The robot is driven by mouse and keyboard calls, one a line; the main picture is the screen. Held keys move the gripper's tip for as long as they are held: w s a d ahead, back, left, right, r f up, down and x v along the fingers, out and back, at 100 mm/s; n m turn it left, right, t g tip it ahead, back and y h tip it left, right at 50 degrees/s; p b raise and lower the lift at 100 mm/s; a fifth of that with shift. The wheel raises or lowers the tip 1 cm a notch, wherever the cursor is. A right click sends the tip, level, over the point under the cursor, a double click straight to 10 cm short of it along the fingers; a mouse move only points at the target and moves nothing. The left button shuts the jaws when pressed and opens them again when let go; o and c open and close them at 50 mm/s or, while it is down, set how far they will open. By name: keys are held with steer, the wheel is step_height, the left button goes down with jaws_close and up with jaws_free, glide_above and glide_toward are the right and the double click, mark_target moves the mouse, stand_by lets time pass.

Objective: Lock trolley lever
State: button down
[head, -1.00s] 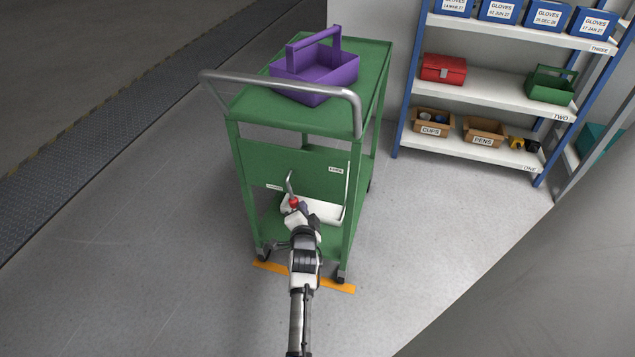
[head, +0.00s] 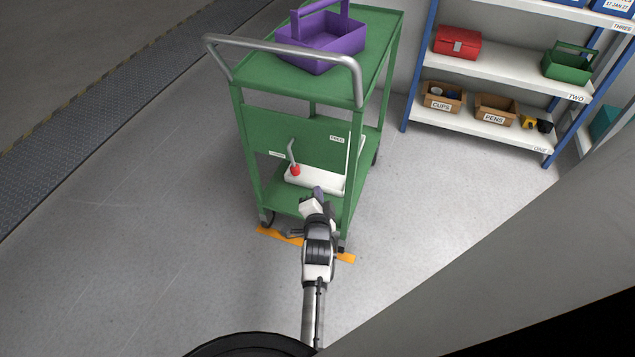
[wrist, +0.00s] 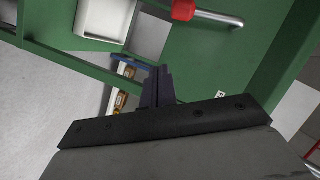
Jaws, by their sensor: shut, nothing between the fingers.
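The green trolley (head: 262,130) stands in the middle of the head view. Its lever (head: 291,152) is a bent grey bar with a red knob (head: 295,170), on the front panel. The lever is near the small left label (head: 277,154), too small to read, and away from the right label (head: 336,139), which appears to read FREE. My gripper (head: 318,191) is shut and empty, below and right of the knob and apart from it. The wrist view shows the closed fingers (wrist: 157,84), with the red knob (wrist: 183,9) and grey bar (wrist: 222,18) at the top edge.
A purple caddy (head: 325,50) sits on the trolley top, behind a grey push handle (head: 285,46). A white tray (head: 325,182) is on the lower shelf. An orange floor strip (head: 341,257) lies under the trolley. Shelving (head: 470,125) stands right. The floor left is open.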

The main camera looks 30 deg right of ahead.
steer(key=shift+f+v, duration=0.15)
steer(key=shift+v, duration=0.75)
steer(key=shift+f+v, duration=0.15)
steer(key=shift+v, duration=0.75)
steer(key=shift+d, duration=0.1)
